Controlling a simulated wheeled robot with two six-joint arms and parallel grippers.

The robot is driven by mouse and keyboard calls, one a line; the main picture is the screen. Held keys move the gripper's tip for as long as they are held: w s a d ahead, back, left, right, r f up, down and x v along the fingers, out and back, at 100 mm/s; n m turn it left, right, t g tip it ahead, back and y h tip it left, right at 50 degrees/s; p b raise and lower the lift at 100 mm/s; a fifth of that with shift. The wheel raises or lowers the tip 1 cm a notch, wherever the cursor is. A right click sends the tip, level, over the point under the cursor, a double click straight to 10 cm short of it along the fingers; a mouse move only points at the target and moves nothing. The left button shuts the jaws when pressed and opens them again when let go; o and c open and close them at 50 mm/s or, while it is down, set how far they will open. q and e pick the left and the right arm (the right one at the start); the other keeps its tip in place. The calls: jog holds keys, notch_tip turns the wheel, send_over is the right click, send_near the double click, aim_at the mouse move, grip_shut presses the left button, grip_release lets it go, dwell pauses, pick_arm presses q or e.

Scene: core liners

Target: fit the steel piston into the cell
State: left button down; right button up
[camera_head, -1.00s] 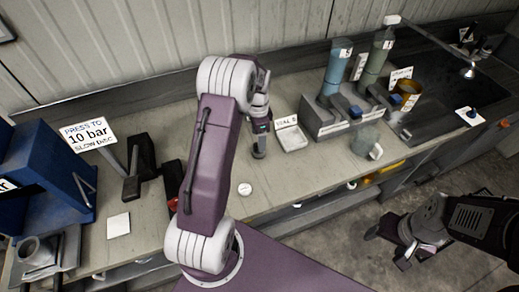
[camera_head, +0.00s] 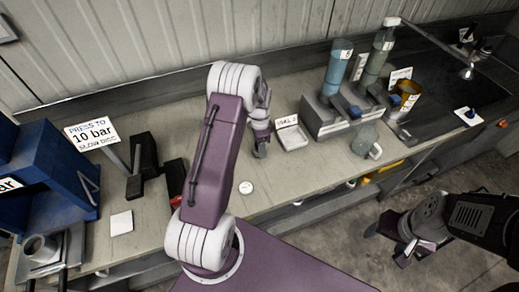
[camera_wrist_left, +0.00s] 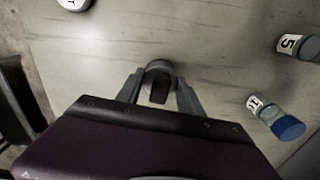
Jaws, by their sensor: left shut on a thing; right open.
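My left gripper (camera_head: 261,152) is low over the middle of the bench. In the left wrist view its two fingers (camera_wrist_left: 160,84) are shut on a short dark grey round piece (camera_wrist_left: 158,67), which looks like the steel piston. Its lower part is hidden by the gripper, and I cannot tell whether it touches the bench. An open grey cylinder (camera_head: 40,247), perhaps the cell, stands on a metal block at the lower left, far from the left gripper. My right gripper (camera_head: 408,250) is open at the lower right, over the floor, away from the bench.
A blue press (camera_head: 50,180) stands at the left, near a "10 bar" sign (camera_head: 92,133). Bottles (camera_head: 337,72) in a rack and a clear jug (camera_head: 364,140) stand right.

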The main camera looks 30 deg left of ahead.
pick_arm(q)
jog(key=shift+r, duration=0.1)
jog(key=r+b, duration=0.1)
jog(key=r, duration=0.3)
jog(key=shift+d, duration=0.2)
jog(key=s+d+r+b, duration=0.2)
jog(key=s+d+r, duration=0.3)
jog(key=d, duration=0.5)
jog(key=shift+s+r, duration=0.15)
jog(key=shift+r, duration=0.8)
